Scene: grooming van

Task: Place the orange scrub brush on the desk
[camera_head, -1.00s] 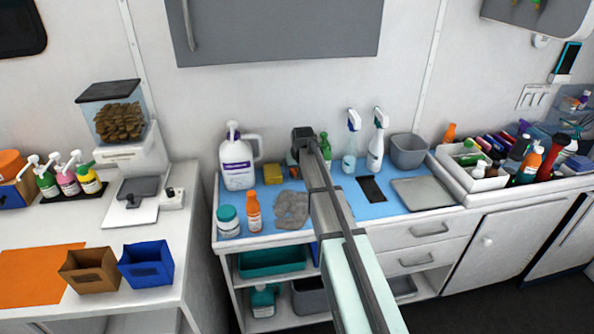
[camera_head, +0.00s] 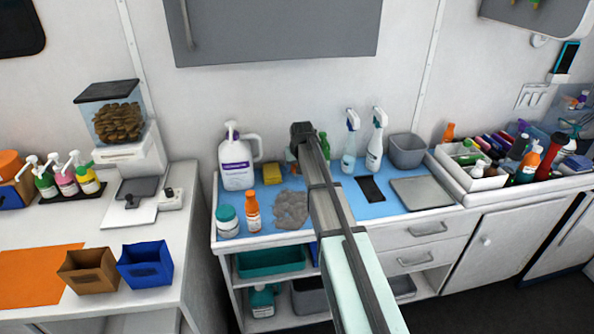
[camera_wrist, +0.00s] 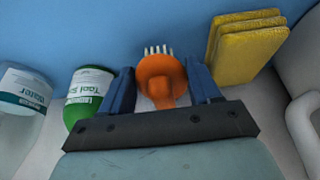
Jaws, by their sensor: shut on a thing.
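The orange scrub brush (camera_wrist: 160,80), with pale bristles, is between the blue fingers of my gripper (camera_wrist: 161,72) in the wrist view. The gripper is shut on it, with the bristles pointing away toward a blue surface.
A yellow sponge stack (camera_wrist: 243,48) and a green-labelled bottle (camera_wrist: 88,95) flank the gripper. A white jug (camera_head: 237,165), an orange bottle (camera_head: 252,212) and a grey cloth (camera_head: 290,209) are on the counter. Brown (camera_head: 88,272) and blue (camera_head: 146,265) bins sit at the table's front.

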